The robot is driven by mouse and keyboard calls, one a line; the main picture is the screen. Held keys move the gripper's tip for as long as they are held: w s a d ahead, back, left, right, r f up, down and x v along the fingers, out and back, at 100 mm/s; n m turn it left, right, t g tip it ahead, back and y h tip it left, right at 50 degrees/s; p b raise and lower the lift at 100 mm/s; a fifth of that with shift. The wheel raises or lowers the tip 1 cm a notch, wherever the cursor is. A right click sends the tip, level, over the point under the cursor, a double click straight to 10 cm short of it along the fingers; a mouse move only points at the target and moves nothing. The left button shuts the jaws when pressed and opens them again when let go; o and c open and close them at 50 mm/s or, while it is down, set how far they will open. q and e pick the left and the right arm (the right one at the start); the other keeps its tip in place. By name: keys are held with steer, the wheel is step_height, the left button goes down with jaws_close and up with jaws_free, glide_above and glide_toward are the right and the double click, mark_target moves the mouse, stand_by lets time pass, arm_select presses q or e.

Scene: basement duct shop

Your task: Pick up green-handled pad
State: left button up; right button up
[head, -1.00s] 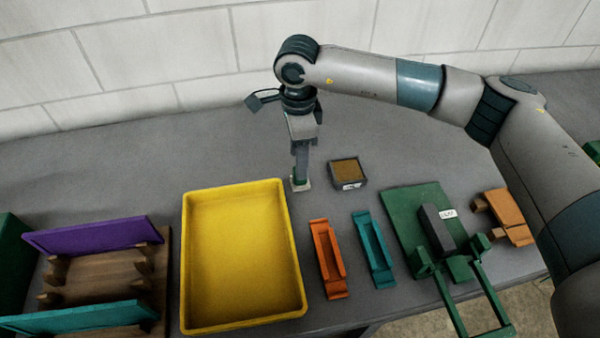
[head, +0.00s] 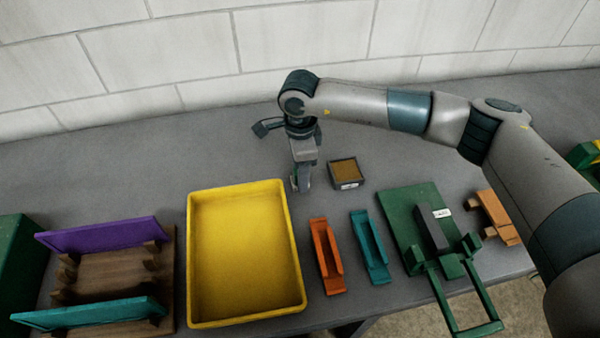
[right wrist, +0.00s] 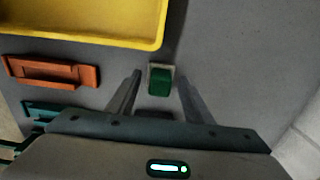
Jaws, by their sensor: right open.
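The green-handled pad (right wrist: 160,83) shows in the right wrist view as a green block on a pale base, standing on the grey bench. My right gripper (right wrist: 160,77) is open, with one finger on each side of the green handle and visible gaps between. In the head view the right gripper (head: 301,185) points down at the bench just beyond the yellow tray's far right corner. It hides most of the pad there. My left gripper is not in view.
The yellow tray (head: 191,260) lies close to the pad. An orange holder (head: 326,256), a teal holder (head: 370,247) and a small brown-topped box (head: 346,173) are to the right. A green board (head: 404,205) lies farther right. A wooden rack (head: 110,270) stands left. The back of the bench is clear.

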stand_by(0.4)
steer(key=c, duration=1.1)
